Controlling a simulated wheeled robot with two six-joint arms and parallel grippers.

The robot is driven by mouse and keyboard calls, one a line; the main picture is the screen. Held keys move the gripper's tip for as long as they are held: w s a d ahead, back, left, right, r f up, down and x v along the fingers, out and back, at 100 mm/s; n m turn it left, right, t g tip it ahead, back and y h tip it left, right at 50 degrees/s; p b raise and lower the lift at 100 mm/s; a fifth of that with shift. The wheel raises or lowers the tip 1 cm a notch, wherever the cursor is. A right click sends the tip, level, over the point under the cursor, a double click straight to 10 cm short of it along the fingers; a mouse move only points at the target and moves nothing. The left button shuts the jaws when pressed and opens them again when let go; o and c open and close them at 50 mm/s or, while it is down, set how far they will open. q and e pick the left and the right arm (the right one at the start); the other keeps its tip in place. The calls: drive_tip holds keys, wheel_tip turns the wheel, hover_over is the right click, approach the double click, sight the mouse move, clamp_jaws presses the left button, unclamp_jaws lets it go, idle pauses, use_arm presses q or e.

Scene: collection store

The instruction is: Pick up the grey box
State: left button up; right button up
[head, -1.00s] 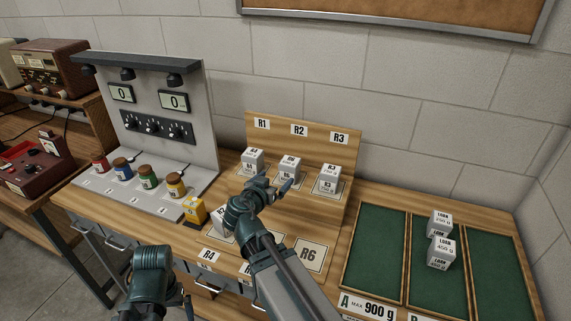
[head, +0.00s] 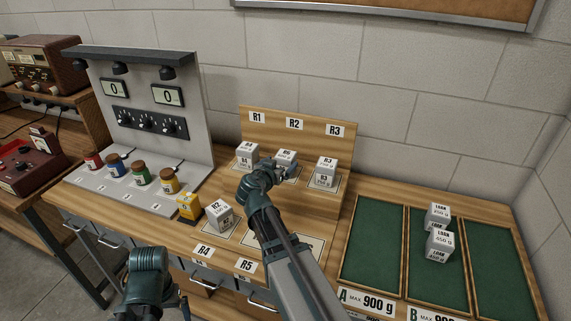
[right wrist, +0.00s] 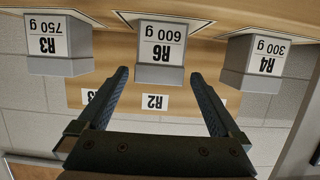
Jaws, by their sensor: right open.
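Several grey boxes with white labels stand on the wooden rack. Box R6 (head: 286,157) is in the middle of the back row, between box R4 (head: 246,154) and box R3 (head: 326,171). Box R2 (head: 219,214) stands turned in the front row. My right gripper (head: 270,172) is in front of box R6 and partly hides it. In the right wrist view, upside down, its open fingers (right wrist: 160,75) flank the R6 600 g box (right wrist: 160,44), with gaps on both sides. My left gripper (head: 172,304) is low at the bottom edge; its jaws are unclear.
A yellow box (head: 188,206) stands left of box R2. Several coloured jars (head: 143,175) line the grey meter panel (head: 155,110). The left tray is empty.

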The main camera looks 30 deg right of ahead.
drive_tip(key=b+x, duration=0.1)
drive_tip(key=x, duration=0.4)
drive_tip(key=shift+c, duration=0.6)
clamp_jaws()
